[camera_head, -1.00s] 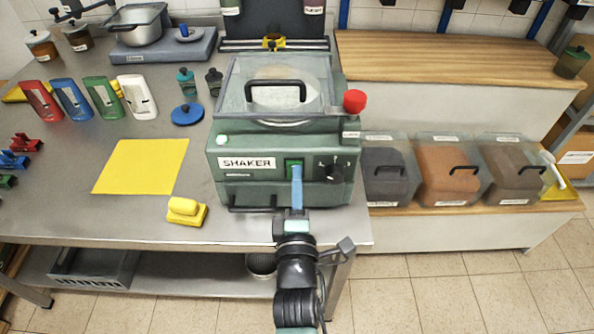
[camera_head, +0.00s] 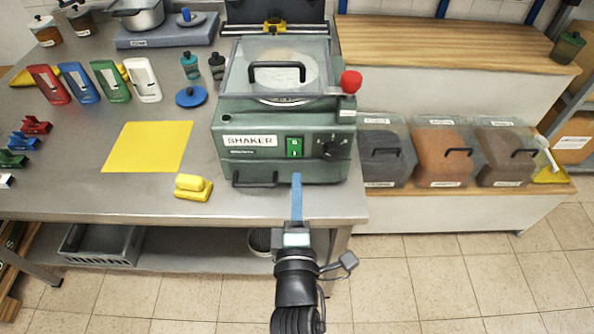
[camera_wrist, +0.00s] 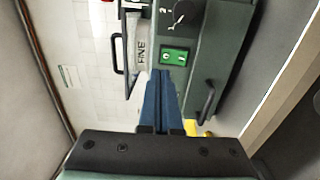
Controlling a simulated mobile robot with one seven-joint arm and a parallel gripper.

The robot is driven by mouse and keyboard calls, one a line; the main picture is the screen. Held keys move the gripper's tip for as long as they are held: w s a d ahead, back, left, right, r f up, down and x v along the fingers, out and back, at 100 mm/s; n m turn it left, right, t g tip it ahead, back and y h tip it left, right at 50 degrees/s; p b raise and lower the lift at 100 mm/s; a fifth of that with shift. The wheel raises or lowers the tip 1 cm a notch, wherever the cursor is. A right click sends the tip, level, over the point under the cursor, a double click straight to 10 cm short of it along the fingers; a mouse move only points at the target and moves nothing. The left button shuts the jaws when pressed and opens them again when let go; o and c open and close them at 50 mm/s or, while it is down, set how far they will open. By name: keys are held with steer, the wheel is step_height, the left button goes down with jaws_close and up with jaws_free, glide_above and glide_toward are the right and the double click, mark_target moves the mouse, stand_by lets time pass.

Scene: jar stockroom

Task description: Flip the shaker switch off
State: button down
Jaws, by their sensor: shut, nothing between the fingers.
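The shaker (camera_head: 240,165) is a green box with a clear lidded top, standing on the steel bench. Its switch (camera_head: 294,147) is a green rocker on the front panel, left of a black dial (camera_head: 330,149). The switch also shows in the wrist view (camera_wrist: 174,56); I cannot tell which way it is set. My gripper (camera_head: 297,176) has its blue fingers together and empty. The fingertips are in front of the panel, below the switch and apart from it in the head view. In the wrist view the fingertips (camera_wrist: 160,74) point just beside the switch.
A black front handle (camera_head: 255,182) juts out left of my fingers. A red knob (camera_head: 351,82) stands at the shaker's top right. A yellow block (camera_head: 192,188) and yellow mat (camera_head: 148,147) lie left. Clear bins (camera_head: 385,152) stand right.

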steer(key=s, duration=0.5)
steer(key=shift+r, duration=0.35)
steer(key=w+d+r+m+t+h+p, duration=0.1)
steer(key=w+r+m+t, duration=0.2)
steer(key=r, duration=1)
steer(key=w+r+m+t+h+p, duration=0.15)
steer(key=r+m, duration=0.45)
steer(key=r, duration=0.8)
steer(key=s+r+m+t+y+p, duration=0.1)
steer(key=s+r+m, duration=0.3)
steer(key=r, duration=1)
steer(key=s+a+r+m+t+y+p, duration=0.1)
steer(key=s+r+m, duration=0.4)
steer(key=r, duration=1)
steer(key=shift+s+t+p, duration=0.45)
steer(key=shift+t+p, duration=0.4)
steer(key=shift+t, duration=0.4)
